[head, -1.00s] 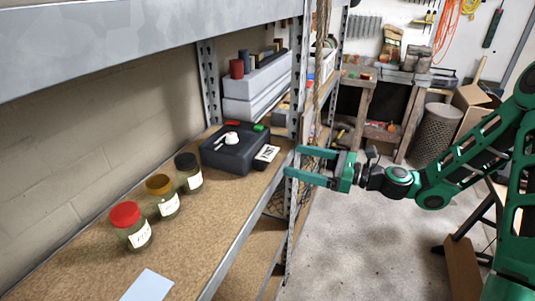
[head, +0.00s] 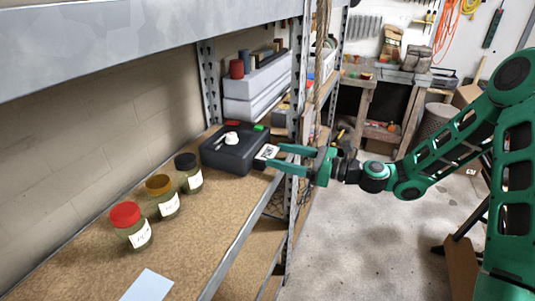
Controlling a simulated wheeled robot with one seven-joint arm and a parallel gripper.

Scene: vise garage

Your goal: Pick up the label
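A small white label with dark print (head: 265,152) is at the right side of a black box (head: 232,152) on the shelf, near the shelf's front edge. My gripper (head: 272,155) reaches in from the right. Its two green fingers are apart, with the label's visible part between the fingertips. The near finger and fingertips cover some of the label. I cannot tell whether the fingers touch it.
Three jars stand left of the box, with red (head: 125,214), amber (head: 158,184) and black (head: 186,161) lids. A pale blue sheet (head: 148,285) lies at the shelf's front. A metal post (head: 297,110) and hanging rope (head: 318,80) are close to my gripper.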

